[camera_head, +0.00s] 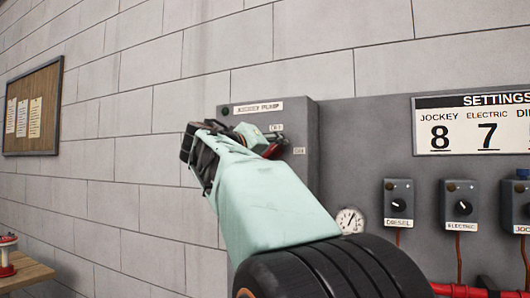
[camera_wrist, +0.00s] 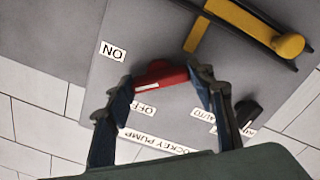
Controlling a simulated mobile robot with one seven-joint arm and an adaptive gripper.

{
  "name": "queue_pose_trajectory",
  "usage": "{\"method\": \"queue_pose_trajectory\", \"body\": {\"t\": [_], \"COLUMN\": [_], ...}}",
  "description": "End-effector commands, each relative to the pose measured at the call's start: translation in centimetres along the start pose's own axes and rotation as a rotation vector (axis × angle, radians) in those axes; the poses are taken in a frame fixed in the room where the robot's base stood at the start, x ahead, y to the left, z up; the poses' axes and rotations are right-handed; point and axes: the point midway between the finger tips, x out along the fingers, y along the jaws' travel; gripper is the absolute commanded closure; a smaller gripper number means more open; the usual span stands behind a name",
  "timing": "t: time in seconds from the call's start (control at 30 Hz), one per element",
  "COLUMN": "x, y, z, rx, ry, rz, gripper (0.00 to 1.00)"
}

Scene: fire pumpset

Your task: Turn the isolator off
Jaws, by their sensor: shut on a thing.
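The isolator's red handle (camera_wrist: 162,72) sits on a grey panel labelled JOCKEY PUMP (camera_wrist: 158,141). It lies between the two fingertips of my gripper (camera_wrist: 161,76), which is shut on it. The ON label (camera_wrist: 112,51) is to the handle's upper left in the wrist view and the OFF label (camera_wrist: 143,108) is just below it. The handle's end with a white stripe points between the two labels, looking closer to OFF. In the head view, my gripper (camera_head: 262,141) reaches the panel front (camera_head: 305,185) and hides most of the handle; some red (camera_head: 272,151) shows.
A black selector knob (camera_wrist: 247,112) and a yellow bar with a round end (camera_wrist: 288,45) are near my right finger in the wrist view. A pressure gauge (camera_head: 350,220), the DIESEL switch box (camera_head: 398,203) and the ELECTRIC switch box (camera_head: 460,205) are to the right.

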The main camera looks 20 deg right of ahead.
Motion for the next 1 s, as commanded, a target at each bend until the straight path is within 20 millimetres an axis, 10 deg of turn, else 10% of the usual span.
{"method": "queue_pose_trajectory", "body": {"t": [1.0], "x": [-0.01], "y": [-0.01], "z": [-0.04], "rx": [-0.825], "ry": [0.0], "rz": [-0.002], "gripper": [0.75]}}
